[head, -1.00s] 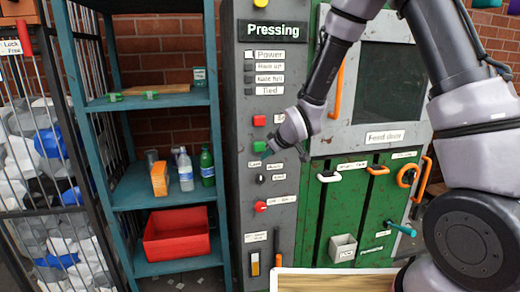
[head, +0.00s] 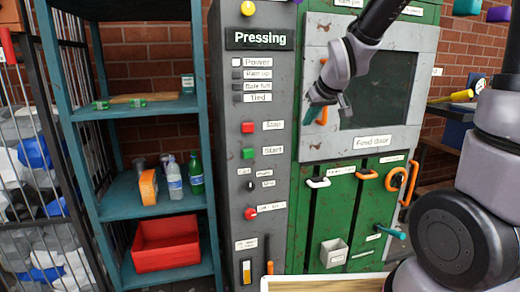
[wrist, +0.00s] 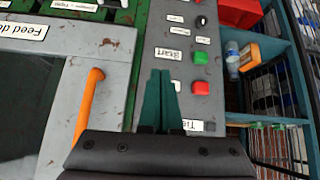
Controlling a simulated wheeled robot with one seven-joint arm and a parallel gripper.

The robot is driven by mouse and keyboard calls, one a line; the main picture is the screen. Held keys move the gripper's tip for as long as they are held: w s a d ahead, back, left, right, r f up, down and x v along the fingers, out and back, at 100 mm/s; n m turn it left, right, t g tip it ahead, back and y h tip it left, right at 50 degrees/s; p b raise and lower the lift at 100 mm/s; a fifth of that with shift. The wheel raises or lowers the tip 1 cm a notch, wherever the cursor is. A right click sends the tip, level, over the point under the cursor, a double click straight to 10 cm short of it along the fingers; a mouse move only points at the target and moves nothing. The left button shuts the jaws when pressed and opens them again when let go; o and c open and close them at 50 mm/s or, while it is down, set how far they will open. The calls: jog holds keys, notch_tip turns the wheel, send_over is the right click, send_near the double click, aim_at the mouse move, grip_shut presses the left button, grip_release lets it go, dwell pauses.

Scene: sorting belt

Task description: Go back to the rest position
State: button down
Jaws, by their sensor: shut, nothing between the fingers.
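My gripper (head: 315,114) is in front of the green press's upper part, to the right of the grey control panel (head: 262,205). Its teal fingers are together and empty; they also show in the wrist view (wrist: 160,98). In the head view the gripper hangs by the feed door (head: 384,90), overlapping its orange handle (head: 322,116). In the wrist view the fingers point over the panel, near the red stop button (wrist: 201,88) and green start button (wrist: 200,57). I cannot tell whether the fingers touch anything.
A teal shelf (head: 140,113) stands at the left with a red bin (head: 172,256), bottles and an orange box. A wire cage (head: 30,180) of bottles is at the far left. A wooden-topped tray (head: 325,283) is at the bottom. Orange handles (head: 367,175) stick out from the press.

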jog(key=s+d+r+m, duration=0.2)
jog(key=s+d+r, duration=0.1)
jog(key=s, duration=0.3)
jog(key=s+d+r+m, duration=0.3)
jog(key=s+d, duration=0.1)
jog(key=s, duration=0.3)
jog(key=s+d+r+m, duration=0.3)
jog(key=s, duration=0.4)
jog(key=shift+d+r+g+h, duration=0.3)
dwell(2.8)
